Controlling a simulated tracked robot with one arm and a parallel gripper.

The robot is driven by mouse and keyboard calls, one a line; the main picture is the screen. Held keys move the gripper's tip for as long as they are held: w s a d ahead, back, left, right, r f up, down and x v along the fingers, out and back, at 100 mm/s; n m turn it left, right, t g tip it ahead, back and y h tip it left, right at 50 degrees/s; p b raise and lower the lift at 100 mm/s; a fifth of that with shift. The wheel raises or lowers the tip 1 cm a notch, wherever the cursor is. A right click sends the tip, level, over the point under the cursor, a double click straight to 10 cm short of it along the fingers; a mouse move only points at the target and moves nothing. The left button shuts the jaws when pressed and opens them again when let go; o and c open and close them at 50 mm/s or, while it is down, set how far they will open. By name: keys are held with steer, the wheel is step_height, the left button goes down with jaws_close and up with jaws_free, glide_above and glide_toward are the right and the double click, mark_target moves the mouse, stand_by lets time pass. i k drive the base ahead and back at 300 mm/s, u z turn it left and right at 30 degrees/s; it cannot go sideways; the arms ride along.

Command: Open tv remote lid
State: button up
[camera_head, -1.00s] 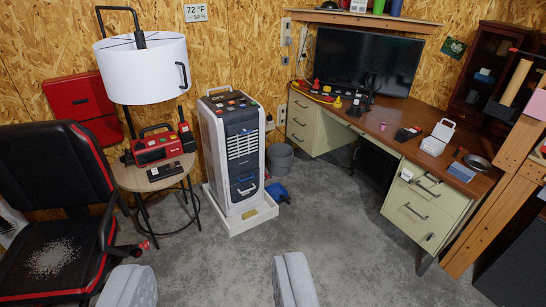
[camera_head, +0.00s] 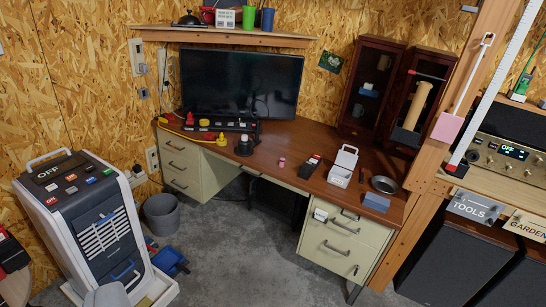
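I cannot make out a TV remote with certainty now. The round side table, where a dark remote-like slab lay earlier, is almost wholly outside the left edge. A small black and red item (camera_head: 310,167) lies on the wooden desk (camera_head: 325,195), too small to identify. The television (camera_head: 242,84) stands dark at the back of the desk. Only one grey padded finger of my gripper (camera_head: 107,295) shows, at the bottom left, far from the desk. The rest of the gripper is out of frame, so its opening is hidden.
A white and dark cooler (camera_head: 97,235) stands at left, with a grey bin (camera_head: 162,216) beside it. Grey floor (camera_head: 235,262) is clear in front.

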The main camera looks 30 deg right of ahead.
mark_target(306, 167)
steer(key=z, duration=0.4)
steer(key=i, duration=1.6)
steer(key=z, duration=1)
steer(key=i, duration=1.05)
steer(key=z, duration=0.45)
